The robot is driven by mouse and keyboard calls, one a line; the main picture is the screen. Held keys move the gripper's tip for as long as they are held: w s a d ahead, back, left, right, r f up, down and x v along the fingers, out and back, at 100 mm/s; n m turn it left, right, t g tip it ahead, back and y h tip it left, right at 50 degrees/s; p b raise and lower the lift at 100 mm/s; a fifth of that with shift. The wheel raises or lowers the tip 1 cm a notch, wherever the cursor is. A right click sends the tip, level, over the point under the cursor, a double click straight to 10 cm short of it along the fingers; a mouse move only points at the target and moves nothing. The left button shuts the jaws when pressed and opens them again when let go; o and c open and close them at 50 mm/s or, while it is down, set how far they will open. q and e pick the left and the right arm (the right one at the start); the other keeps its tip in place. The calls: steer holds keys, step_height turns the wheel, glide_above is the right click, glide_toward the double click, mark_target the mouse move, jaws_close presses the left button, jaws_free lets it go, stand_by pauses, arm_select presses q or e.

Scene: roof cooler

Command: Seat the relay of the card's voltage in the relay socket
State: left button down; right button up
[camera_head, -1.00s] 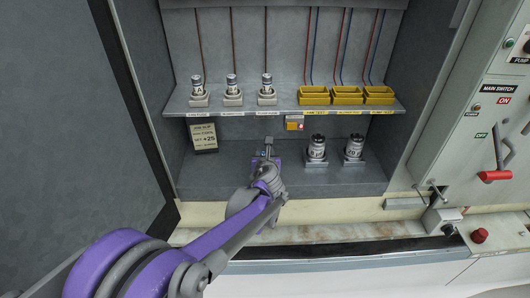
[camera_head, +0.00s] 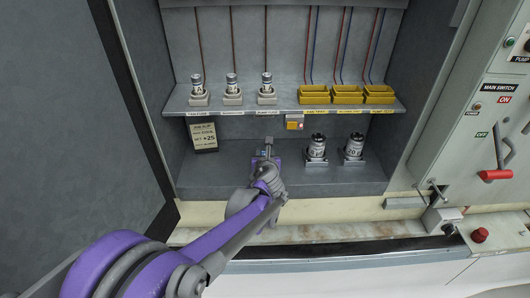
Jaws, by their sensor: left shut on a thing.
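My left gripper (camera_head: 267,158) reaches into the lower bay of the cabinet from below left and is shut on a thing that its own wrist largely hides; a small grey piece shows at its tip. Two relays with dark tops and white labels, one left (camera_head: 317,147) and one right (camera_head: 354,147), stand upright on grey bases to the right of the gripper. A card (camera_head: 203,137) with printed text leans at the bay's left; its small print is hard to read. I cannot make out the relay socket for certain. My right gripper is not in view.
The shelf (camera_head: 222,112) above holds several labelled cylinders (camera_head: 232,86) on the left and yellow holders (camera_head: 346,94) on the right. A small yellow-and-red box (camera_head: 294,122) hangs under it. A panel with a red-handled lever (camera_head: 496,175) stands at the right.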

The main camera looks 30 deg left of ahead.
arm_select(q)
steer(key=shift+f, duration=0.25)
steer(key=shift+c, duration=2.2)
jaws_free()
steer(key=v, duration=1)
steer(key=shift+s+d+r, duration=0.15)
steer(key=shift+s+d, duration=0.05)
steer(key=shift+s, duration=0.15)
steer(key=shift+s+n, duration=0.3)
steer(key=shift+n, duration=0.1)
steer(key=s+d+f+n+g+h+p, duration=0.1)
steer(key=s+d+f+n+g+h, duration=0.1)
steer(key=s+n, duration=0.5)
steer(key=s+d+f+n+g+h+p, duration=0.1)
steer(key=s+d+n, duration=0.4)
steer(key=n, duration=0.7)
steer(key=s+d+f+n+g+h+p, duration=0.2)
steer(key=s+d+f+n+g+h, duration=0.1)
steer(key=s+n, duration=0.7)
steer(key=shift+d+f+h, duration=0.5)
steer(key=shift+d+f, duration=0.1)
steer(key=shift+f, duration=0.2)
